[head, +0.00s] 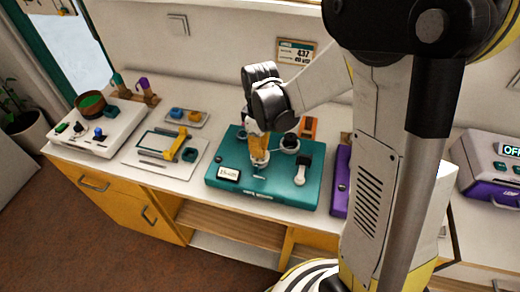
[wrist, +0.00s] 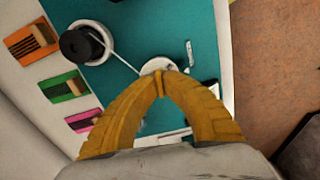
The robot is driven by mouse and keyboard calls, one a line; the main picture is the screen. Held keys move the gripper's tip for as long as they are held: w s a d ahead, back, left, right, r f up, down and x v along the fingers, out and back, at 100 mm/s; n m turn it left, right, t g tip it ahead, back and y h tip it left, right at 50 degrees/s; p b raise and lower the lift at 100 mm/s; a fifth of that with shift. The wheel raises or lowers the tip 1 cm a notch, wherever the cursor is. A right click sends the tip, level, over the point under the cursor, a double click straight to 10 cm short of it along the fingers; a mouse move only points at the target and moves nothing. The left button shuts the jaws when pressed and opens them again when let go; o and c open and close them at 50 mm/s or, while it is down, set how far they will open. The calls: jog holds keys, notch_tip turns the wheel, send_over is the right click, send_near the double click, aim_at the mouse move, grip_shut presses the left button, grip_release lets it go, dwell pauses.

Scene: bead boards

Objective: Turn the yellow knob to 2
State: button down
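My gripper (wrist: 160,74) is over the teal board (head: 225,148), pointing down, with its yellow-orange fingertips meeting. It also shows in the head view (head: 259,156). A white round dial base (wrist: 157,66) is right at the fingertips; it also shows under them in the head view (head: 260,163). No separate yellow knob can be made out; the fingers cover the middle of the dial. I cannot tell whether a knob is between the fingertips or whether they touch the dial. No numbers are readable around the dial.
A black knob on a white round base (wrist: 82,44) is close to the dial. The teal board also carries a black-topped white lever (head: 302,170) and a small display (head: 229,174). A board with a yellow handle (head: 174,146) lies left; a purple board (head: 341,182) lies right.

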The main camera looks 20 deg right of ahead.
jog(key=shift+n, duration=0.6)
jog(key=c, duration=1.6)
grip_release()
jog(key=shift+o, duration=0.2)
notch_tip(320, 180, up, 12)
